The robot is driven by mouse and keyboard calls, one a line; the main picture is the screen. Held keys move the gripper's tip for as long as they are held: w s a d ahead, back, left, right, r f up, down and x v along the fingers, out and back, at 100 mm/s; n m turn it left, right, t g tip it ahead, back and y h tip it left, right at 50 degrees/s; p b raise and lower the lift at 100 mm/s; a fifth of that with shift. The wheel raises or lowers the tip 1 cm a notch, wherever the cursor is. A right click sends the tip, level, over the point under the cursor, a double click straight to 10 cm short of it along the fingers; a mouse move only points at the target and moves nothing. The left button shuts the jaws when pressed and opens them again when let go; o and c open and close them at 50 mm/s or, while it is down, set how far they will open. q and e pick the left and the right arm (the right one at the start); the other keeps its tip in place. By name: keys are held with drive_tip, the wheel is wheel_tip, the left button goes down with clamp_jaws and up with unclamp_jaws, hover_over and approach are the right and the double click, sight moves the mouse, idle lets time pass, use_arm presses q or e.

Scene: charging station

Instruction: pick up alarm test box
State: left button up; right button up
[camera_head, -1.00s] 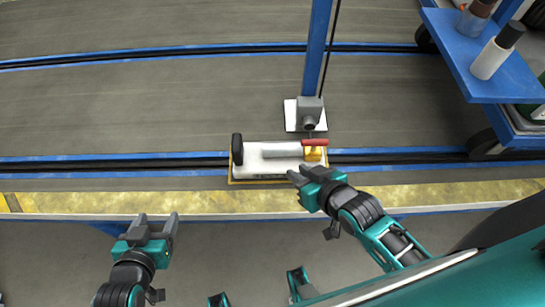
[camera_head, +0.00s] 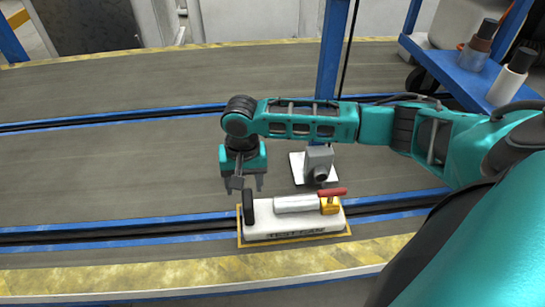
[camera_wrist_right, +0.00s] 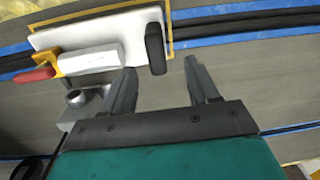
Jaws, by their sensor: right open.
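The alarm test box (camera_head: 282,228) is a white box on a yellow-edged plate. It carries a grey cylinder (camera_head: 297,204), a yellow bracket with a red handle (camera_head: 333,192), and an upright black disc (camera_head: 249,207) at its left end. My right gripper (camera_head: 244,188) points down, open and empty, just above and behind the disc end. In the right wrist view, the box (camera_wrist_right: 100,36) lies beyond the open fingers (camera_wrist_right: 159,72). The black disc (camera_wrist_right: 155,48) shows in line with the gap between the fingers, apart from them. My left gripper is out of view.
A blue post (camera_head: 332,70) with a thin black cable stands behind the box, near a grey device (camera_head: 318,165) on a white plate. A blue shelf (camera_head: 460,72) with bottles is at the right. Grey floor at the left is clear.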

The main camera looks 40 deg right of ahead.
sight(248, 198)
drive_tip(key=shift+w+d+r, duration=0.2)
drive_tip(key=shift+d, duration=0.2)
drive_tip(key=shift+f+m, duration=0.2)
drive_tip(key=shift+m, duration=0.1)
wheel_tip(248, 198, down, 7)
drive_tip(key=b, duration=0.2)
drive_tip(key=shift+b, duration=0.35)
wheel_tip(248, 198, down, 5)
drive_tip(key=shift+w+f+b, duration=0.1)
drive_tip(key=shift+f+b, duration=0.1)
drive_tip(key=shift+b, duration=1.05)
drive_tip(key=shift+c, duration=0.4)
drive_tip(key=shift+r, duration=0.1)
clamp_jaws()
